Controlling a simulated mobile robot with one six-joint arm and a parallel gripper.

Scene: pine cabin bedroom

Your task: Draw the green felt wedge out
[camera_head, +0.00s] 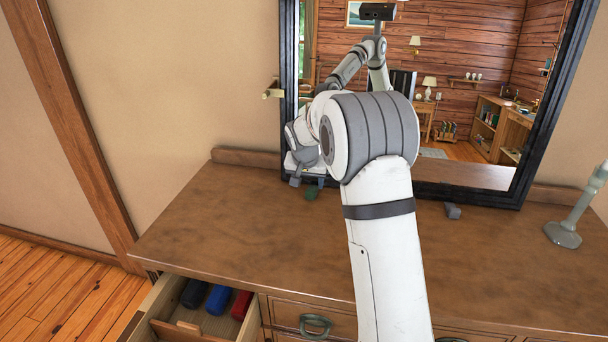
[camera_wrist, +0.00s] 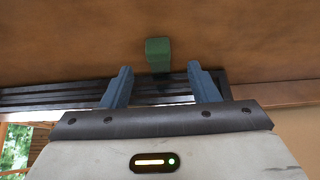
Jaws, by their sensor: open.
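The green felt wedge (camera_head: 311,193) lies on the brown dresser top (camera_head: 215,225), near the lower left corner of the dark-framed mirror (camera_head: 480,196). In the wrist view the wedge (camera_wrist: 158,48) sits just beyond my fingertips, centred between them, with one end close to the dark frame (camera_wrist: 50,93). I cannot tell whether it touches the frame. My gripper (camera_wrist: 159,68) is open and empty, with its two blue-grey fingers apart. In the head view my gripper (camera_head: 308,182) is low beside the wedge, partly hidden by my arm.
A small grey wedge (camera_head: 453,211) lies by the mirror's lower right. A grey-green lamp stand (camera_head: 564,233) is at the far right. An open drawer (camera_head: 185,328) at the front left holds dark, blue and red rolled items. The dresser top's left side is clear.

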